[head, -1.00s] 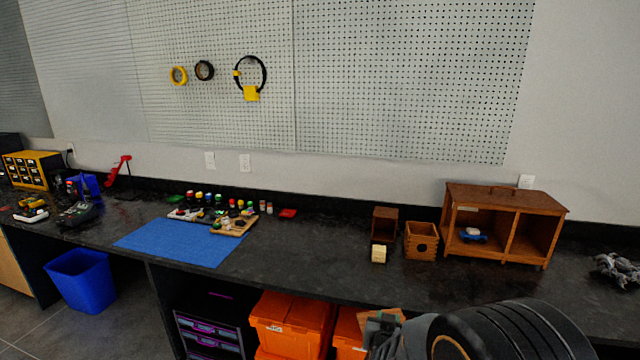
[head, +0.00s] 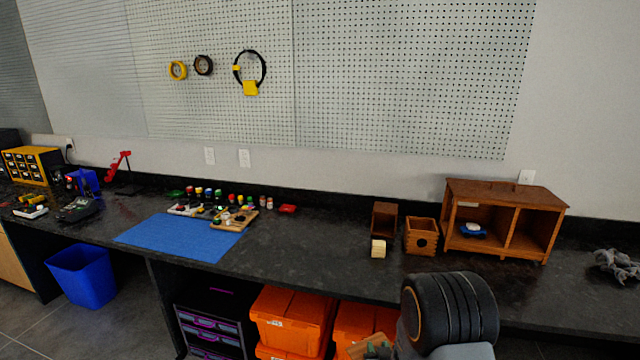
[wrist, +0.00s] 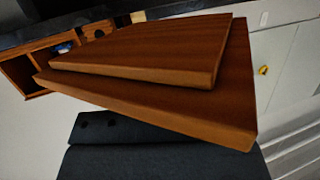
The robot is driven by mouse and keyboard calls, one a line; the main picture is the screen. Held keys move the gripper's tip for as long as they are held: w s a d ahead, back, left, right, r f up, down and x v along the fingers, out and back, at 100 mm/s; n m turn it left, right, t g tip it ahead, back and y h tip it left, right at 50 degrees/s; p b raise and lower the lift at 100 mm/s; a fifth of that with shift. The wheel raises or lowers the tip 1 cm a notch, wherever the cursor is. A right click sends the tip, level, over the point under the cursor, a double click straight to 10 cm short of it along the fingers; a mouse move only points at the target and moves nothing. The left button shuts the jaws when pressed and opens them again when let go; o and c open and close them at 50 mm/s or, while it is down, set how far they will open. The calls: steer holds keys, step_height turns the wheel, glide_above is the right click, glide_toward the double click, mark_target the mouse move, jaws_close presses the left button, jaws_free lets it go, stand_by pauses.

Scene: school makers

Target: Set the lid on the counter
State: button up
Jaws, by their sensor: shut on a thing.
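The lid (wrist: 150,60) is a brown wooden board with a smaller raised panel on one face. It fills much of the wrist view, tilted, and is clear of the counter. In the head view only a piece of the lid (head: 372,343) shows at the bottom edge, in front of the counter (head: 320,262). My gripper (head: 380,351) is shut on the lid; my arm hides part of it. A dark gripper part (wrist: 160,150) shows below the lid in the wrist view; the contact itself is hidden.
A wooden box with a round hole (head: 421,238), a darker box (head: 384,221) and a cream block (head: 378,249) stand left of a two-bay wooden cabinet (head: 505,195) with a blue toy inside. Bare counter lies between the blue mat (head: 180,238) and the boxes. Orange bins (head: 292,318) sit below.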

steer(key=shift+s+d+f, duration=0.3)
steer(key=shift+d+f, duration=0.1)
steer(key=shift+f, duration=0.35)
steer(key=shift+s+d+f+h, duration=0.1)
steer(key=shift+s+h, duration=0.2)
steer(key=s+f, duration=0.3)
steer(key=f, duration=0.2)
steer(key=shift+s+f, duration=0.2)
steer(key=shift+s, duration=0.15)
